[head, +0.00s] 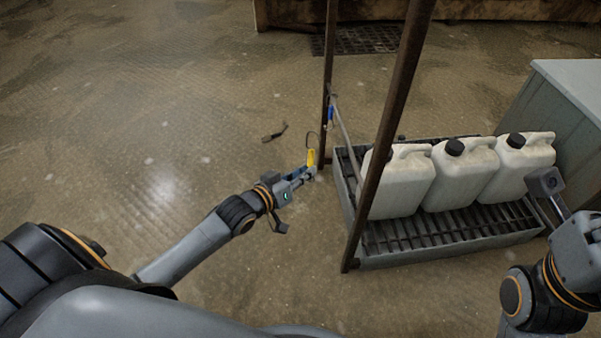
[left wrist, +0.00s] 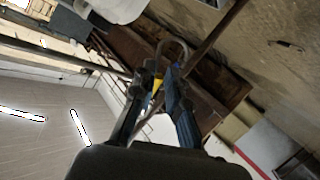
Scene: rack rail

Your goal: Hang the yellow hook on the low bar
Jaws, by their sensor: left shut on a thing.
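The yellow hook (head: 310,157) is held upright in my left gripper (head: 308,173) in the head view, just left of the rack. In the left wrist view the hook's yellow part (left wrist: 157,86) sits between the fingers of my left gripper (left wrist: 160,88), with a thin curved metal loop above it. The low bar (head: 345,128) runs between the two brown posts, to the right of the hook. The hook looks apart from the bar. My right gripper (head: 546,184) is at the right edge, near the rightmost jug; its fingers are unclear.
A blue item (head: 331,114) is at the bar's far end. Brown posts (head: 392,120) stand beside a slatted tray (head: 450,246) with white jugs (head: 402,185). A grey cabinet (head: 575,85) is at right. A small dark object (head: 274,134) lies on the floor. Floor at left is clear.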

